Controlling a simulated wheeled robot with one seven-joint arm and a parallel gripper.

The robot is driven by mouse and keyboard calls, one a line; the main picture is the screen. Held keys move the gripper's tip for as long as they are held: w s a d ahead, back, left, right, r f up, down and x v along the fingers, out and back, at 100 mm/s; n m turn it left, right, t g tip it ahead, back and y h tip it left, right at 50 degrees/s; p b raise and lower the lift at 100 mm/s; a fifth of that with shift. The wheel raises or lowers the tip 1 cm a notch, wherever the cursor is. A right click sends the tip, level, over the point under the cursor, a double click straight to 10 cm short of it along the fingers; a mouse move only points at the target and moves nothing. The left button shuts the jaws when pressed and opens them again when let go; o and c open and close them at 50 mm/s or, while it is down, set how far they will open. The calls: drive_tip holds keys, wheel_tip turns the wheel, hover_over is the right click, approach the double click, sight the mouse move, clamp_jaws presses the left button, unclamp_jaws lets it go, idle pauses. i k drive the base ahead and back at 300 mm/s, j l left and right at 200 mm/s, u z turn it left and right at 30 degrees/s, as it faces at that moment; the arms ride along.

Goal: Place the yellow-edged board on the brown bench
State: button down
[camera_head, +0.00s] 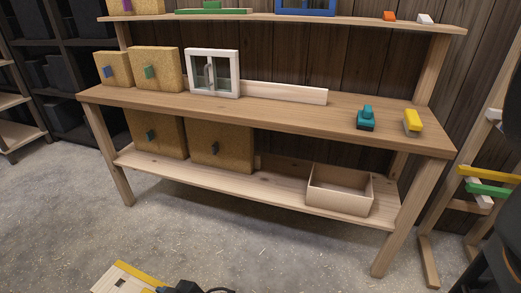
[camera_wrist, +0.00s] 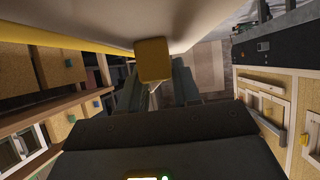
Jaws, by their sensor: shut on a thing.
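The yellow-edged board (camera_head: 122,279) shows at the bottom edge of the head view, pale with a yellow edge and partly cut off. In the wrist view the pale board (camera_wrist: 110,16) fills the top, with a yellow block (camera_wrist: 153,60) in front of my fingers. My gripper (camera_wrist: 157,88) is shut on the board; the exact contact is hard to see. Dark parts of my gripper also show beside the board in the head view. The brown bench (camera_head: 270,103) stands across the middle of the head view, apart from the board, which is in front of it.
On the bench top are cork-coloured boxes (camera_head: 154,69), a white framed window box (camera_head: 212,73), a pale strip (camera_head: 285,93), a teal item (camera_head: 366,119) and a yellow block (camera_head: 412,122). An open box (camera_head: 339,190) sits on the lower shelf. Bare floor (camera_head: 250,240) lies in front.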

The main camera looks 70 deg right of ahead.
sight(271, 109)
drive_tip(key=i+j+z, duration=0.1)
drive_tip(key=i+z, duration=0.2)
drive_tip(key=z, duration=0.15)
drive_tip(key=i+j+z, duration=0.2)
drive_tip(key=z, duration=0.2)
drive_tip(key=i+j+z, duration=0.3)
drive_tip(key=z, duration=0.15)
drive_tip(key=i+j+z, duration=0.2)
drive_tip(key=j+z, duration=0.25)
drive_tip(key=l, duration=0.1)
